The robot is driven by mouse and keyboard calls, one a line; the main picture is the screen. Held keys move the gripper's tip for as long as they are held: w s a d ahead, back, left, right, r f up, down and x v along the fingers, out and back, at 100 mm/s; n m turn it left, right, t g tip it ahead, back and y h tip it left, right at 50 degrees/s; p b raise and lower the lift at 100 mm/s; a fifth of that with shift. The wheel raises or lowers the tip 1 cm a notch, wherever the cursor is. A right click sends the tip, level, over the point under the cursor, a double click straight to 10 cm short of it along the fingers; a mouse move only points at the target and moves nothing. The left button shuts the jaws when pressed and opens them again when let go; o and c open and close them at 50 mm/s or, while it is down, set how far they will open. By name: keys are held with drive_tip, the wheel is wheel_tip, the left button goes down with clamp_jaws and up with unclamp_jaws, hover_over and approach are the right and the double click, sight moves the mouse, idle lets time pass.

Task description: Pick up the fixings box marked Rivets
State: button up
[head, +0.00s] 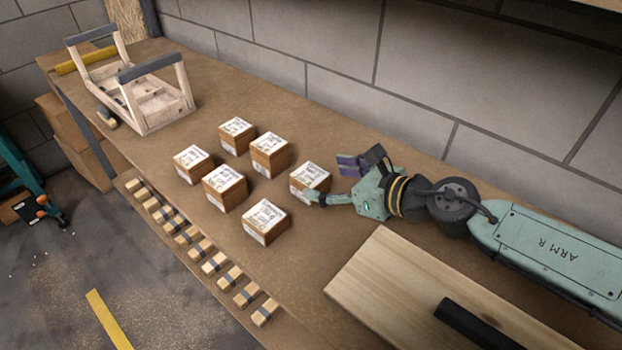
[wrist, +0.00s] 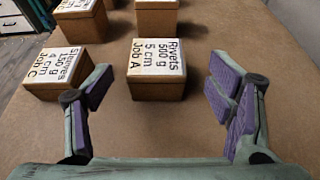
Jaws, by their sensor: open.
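The fixings box marked Rivets (wrist: 158,72) is a brown box with a white top label reading "Rivets 500 g 5 cm Job A". It is upright in the middle of the wrist view. In the head view it appears to be the box (head: 309,180) nearest my gripper (head: 328,181), though its label is unreadable there. My gripper, also in the wrist view (wrist: 162,76), is open with its purple-padded fingers spread to either side of the box. Gaps show on both sides in the wrist view. I cannot tell the gripper's exact height over the box.
A Sleeves box (wrist: 66,64) stands close on the left, near my left finger. Several similar boxes (head: 225,187) stand beyond. A wooden board (head: 420,300) lies at the bench's near right. A wooden frame (head: 150,95) stands at the far left. Small blocks (head: 200,250) line the front edge.

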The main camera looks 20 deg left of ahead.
sight(312, 175)
drive_tip(key=x, duration=0.1)
drive_tip(key=p+x, duration=0.2)
drive_tip(key=x, duration=0.1)
drive_tip(key=shift+s+a+r, duration=0.15)
drive_tip(key=shift+s+r, duration=0.05)
drive_tip(key=shift+s, duration=0.05)
drive_tip(key=shift+w+a+f, duration=0.35)
drive_tip(key=shift+a, duration=0.15)
drive_tip(key=c, duration=1.7)
